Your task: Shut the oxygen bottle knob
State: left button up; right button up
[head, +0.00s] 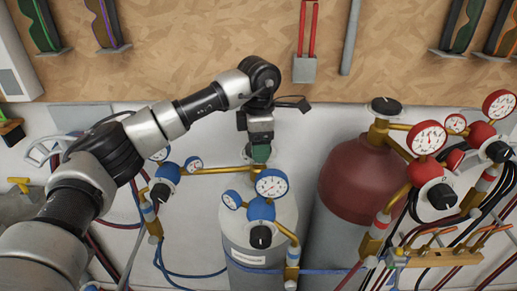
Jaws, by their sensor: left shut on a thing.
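The oxygen bottle (285,222) is the pale grey-white cylinder with blue regulators, standing at the lower middle of the head view. My left gripper (260,153) points down over the top of its valve and is shut on the knob there. The knob is mostly hidden by the jaws, with a dark green piece showing at the fingertips. I cannot tell how far the knob is turned. A brass pipe (215,171) runs left from the valve to a blue regulator (167,172). My right gripper is not in view.
A dark red bottle (357,185) with a black top knob (385,106) stands close on the right, with red regulators (427,172) and gauges. A blue regulator with a gauge (272,183) sits in front of the valve. Hoses hang along the white wall.

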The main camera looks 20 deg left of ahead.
pick_arm(q)
jog(key=m+b, duration=0.1)
jog(key=m, duration=0.2)
jog(key=shift+r+m, duration=0.1)
jog(key=shift+m, duration=0.3)
jog(key=m, duration=0.3)
jog(key=shift+m+b, duration=0.3)
jog(key=m, duration=0.3)
jog(key=shift+m, duration=0.3)
jog(key=m, duration=0.4)
jog(key=shift+r, duration=0.1)
jog(key=m, duration=0.6)
jog(key=shift+m, duration=0.4)
jog(key=m, duration=0.3)
jog(key=shift+m, duration=0.3)
jog(key=shift+w+m, duration=0.1)
jog(key=shift+m, duration=1.6)
jog(key=shift+r, duration=0.1)
